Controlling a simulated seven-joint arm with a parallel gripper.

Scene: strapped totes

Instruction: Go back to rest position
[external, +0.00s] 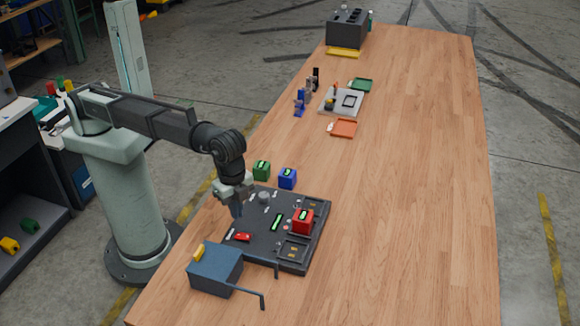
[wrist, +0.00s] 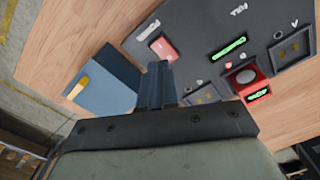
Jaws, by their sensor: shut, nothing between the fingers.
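My gripper (external: 237,209) hangs over the near left part of the dark board (external: 258,203). It is shut and empty, and its closed fingers (wrist: 157,90) show in the wrist view, pointing toward the board. A red cube (external: 303,221) with a green-lit strip sits on the right side of the board; it also shows in the wrist view (wrist: 246,80). A red piece (external: 243,237) lies on the board just below the gripper. It appears beside the fingertips in the wrist view (wrist: 163,48).
A blue-grey box (external: 215,268) with a yellow piece stands at the near end of the table. A green cube (external: 262,170) and a blue cube (external: 288,178) stand just beyond the board. The table's right side is clear.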

